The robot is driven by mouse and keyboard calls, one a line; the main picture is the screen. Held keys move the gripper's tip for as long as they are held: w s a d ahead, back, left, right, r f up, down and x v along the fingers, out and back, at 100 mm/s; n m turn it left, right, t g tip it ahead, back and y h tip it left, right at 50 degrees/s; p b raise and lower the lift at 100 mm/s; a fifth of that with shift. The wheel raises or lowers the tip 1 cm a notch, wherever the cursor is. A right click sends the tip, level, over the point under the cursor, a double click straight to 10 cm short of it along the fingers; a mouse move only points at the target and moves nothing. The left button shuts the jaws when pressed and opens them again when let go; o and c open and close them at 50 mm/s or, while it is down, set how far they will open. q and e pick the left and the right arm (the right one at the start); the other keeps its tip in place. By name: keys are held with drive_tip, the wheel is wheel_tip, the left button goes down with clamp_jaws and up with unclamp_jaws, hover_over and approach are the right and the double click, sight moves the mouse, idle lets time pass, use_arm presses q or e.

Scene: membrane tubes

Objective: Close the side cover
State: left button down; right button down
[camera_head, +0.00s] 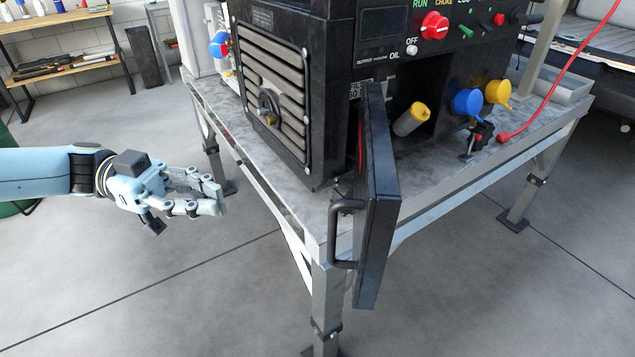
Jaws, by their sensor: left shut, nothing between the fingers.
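The side cover (380,205) is a black hinged panel at the front corner of a black machine (330,70). It stands open, swung out toward me past the table's corner, and a black bar handle (337,232) shows on its left face. To its right, an opening in the machine holds a yellow-capped part (410,119). My left gripper (222,197) is at the left, over the floor, its fingers shut and empty. It is apart from the cover and its handle, to the left of both. My right gripper is not in view.
The machine stands on a metal-framed table (289,202) whose edge and legs lie between my left gripper and the machine. Blue and yellow caps and a red cable (545,112) are at the right. A shelf (60,70) stands at the back left. The floor around my left gripper is clear.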

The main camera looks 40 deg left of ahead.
use_arm(q)
drive_tip(key=p, duration=0.1)
approach(359, 238)
drive_tip(key=x, duration=0.3)
drive_tip(key=shift+w+d+f, duration=0.25)
drive_tip(key=shift+w+d, duration=0.05)
drive_tip(key=shift+w, duration=0.05)
